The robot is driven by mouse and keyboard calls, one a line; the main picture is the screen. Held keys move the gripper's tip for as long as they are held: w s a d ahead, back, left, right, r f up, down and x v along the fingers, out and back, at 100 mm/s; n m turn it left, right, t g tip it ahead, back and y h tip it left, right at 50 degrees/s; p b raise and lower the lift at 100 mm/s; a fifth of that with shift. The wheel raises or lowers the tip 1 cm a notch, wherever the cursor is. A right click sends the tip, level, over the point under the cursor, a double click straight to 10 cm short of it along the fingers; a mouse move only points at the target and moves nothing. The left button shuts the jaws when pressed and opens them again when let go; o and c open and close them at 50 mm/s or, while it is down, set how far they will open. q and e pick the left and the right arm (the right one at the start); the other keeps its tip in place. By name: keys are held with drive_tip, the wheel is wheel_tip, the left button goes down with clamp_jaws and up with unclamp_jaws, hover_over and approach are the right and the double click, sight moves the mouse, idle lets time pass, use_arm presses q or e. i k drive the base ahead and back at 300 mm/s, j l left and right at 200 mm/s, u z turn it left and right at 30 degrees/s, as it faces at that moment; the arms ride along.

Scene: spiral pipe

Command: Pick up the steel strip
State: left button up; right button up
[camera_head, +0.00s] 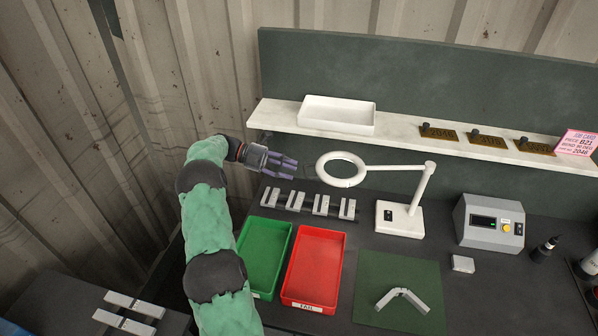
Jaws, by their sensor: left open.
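A bent, light grey metal strip (403,297) lies in a V shape on the green mat (375,270) at the front right. Several short grey metal pieces (320,204) stand in a row on a dark holder behind the bins. More flat grey strips (127,313) lie on a dark surface at the lower left. I cannot tell which of these is the steel strip. My left gripper (290,169) is open and empty, pointing right, above the back left of the bench near the row of pieces. My right gripper is not in view.
A green bin (264,254) and a red bin (315,268) sit left of the mat. A white ring lamp (400,216) stands behind the mat, its ring near my left gripper. A grey control box (490,222) is at right. A shelf (400,145) holds a white tray (337,114).

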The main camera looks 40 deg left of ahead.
sight(401, 293)
drive_tip(key=k+l, duration=0.2)
drive_tip(key=l, duration=0.15)
drive_tip(key=k+l, duration=0.2)
drive_tip(key=l, duration=0.15)
drive_tip(key=k+l, duration=0.15)
drive_tip(key=l, duration=0.2)
drive_tip(key=k+l, duration=0.2)
drive_tip(key=l, duration=0.15)
drive_tip(key=k+l, duration=0.2)
drive_tip(key=l, duration=0.15)
